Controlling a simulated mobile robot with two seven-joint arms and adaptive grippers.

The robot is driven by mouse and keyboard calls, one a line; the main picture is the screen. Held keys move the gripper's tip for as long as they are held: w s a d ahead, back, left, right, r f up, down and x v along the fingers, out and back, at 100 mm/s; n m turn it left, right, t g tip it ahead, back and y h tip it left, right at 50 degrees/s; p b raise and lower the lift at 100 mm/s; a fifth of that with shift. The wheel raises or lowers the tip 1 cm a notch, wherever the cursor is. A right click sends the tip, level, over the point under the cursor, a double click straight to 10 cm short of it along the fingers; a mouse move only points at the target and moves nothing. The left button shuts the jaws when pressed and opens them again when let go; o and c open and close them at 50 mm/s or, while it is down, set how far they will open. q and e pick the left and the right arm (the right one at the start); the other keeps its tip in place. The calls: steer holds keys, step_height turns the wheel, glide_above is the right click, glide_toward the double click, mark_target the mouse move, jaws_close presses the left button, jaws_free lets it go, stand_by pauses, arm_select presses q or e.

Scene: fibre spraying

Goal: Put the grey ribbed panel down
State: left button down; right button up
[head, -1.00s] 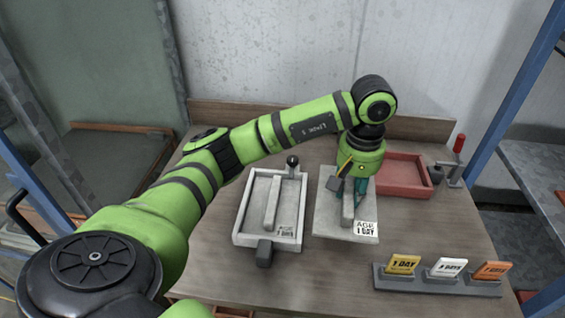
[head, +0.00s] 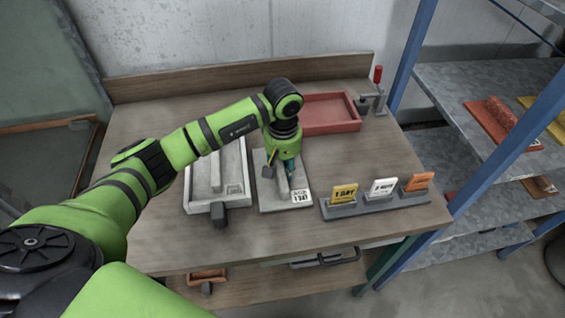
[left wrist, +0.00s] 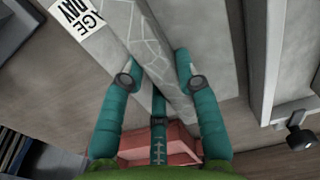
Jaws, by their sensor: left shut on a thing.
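The grey ribbed panel (head: 269,203) is a flat slab with a raised rib and a white "1 DAY" label at its front right corner. It is at the middle of the workbench (head: 330,229), right of a grey framed tray. My left gripper (head: 285,188) is over it, shut on its rib. In the left wrist view the teal fingers (left wrist: 160,84) sit on either side of the rib, with the panel (left wrist: 106,42) reaching up and left. I cannot tell whether its underside touches the bench. My right gripper is not in view.
The grey framed tray (head: 240,190) holds another ribbed piece. A red tray (head: 328,128) stands behind. A card stand (head: 342,210) with yellow, white and orange cards is right of the panel. A blue rack with shelves (head: 480,110) stands at the right. Bare bench lies in front.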

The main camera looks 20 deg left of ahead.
arm_select(q)
steer(key=shift+w+b, duration=0.1)
steer(key=shift+b, duration=0.2)
steer(key=c, duration=0.9)
jaws_free()
